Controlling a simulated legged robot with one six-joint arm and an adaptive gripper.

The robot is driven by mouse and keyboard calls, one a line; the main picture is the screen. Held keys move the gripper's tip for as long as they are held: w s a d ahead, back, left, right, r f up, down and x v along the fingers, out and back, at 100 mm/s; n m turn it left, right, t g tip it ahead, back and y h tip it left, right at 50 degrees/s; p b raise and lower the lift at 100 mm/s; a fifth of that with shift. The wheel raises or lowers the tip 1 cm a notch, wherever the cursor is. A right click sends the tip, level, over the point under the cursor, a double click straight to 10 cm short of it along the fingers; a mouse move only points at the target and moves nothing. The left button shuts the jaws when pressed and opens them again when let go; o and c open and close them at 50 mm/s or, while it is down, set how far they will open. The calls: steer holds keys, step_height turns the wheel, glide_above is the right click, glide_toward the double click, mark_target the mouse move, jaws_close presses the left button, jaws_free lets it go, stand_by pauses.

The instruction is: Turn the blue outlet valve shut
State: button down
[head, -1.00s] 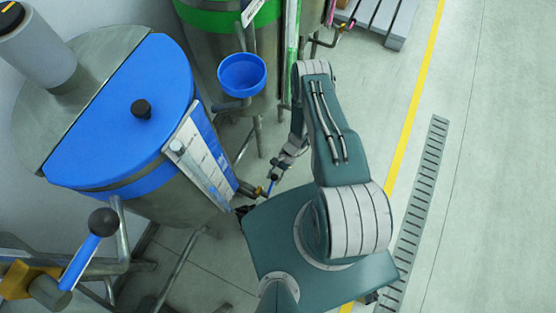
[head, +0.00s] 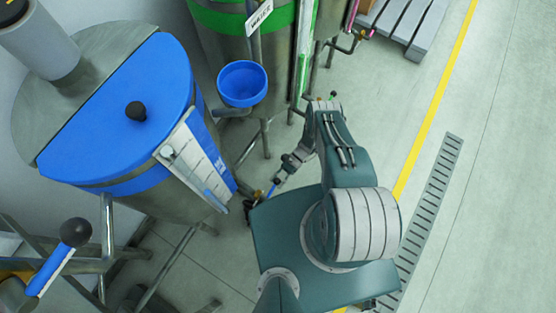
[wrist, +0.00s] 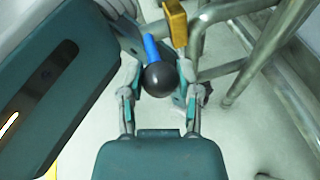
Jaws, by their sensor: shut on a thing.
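The blue outlet valve handle (wrist: 152,48) ends in a black ball knob (wrist: 160,78) and sits between the fingers of my gripper (wrist: 160,62) in the wrist view. The fingers are shut on it, one on either side. A yellow valve part (wrist: 176,22) shows just beyond. In the head view, my gripper (head: 282,178) is low beside the foot of the blue-lidded drum (head: 140,120), at the small blue handle (head: 271,190). The handle's exact angle is hard to tell there, as it is small and partly hidden.
Another blue lever (head: 50,270) with a black ball stands at the lower left on metal pipes. A blue funnel (head: 242,84) and a green-banded drum (head: 235,20) stand behind. Pipe legs (wrist: 265,50) run close to my gripper.

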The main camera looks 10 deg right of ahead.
stand_by(0.3)
steer(key=shift+c, duration=1.5)
jaws_free()
steer(key=shift+a, duration=0.15)
steer(key=v, duration=1.2)
steer(key=shift+c, duration=0.3)
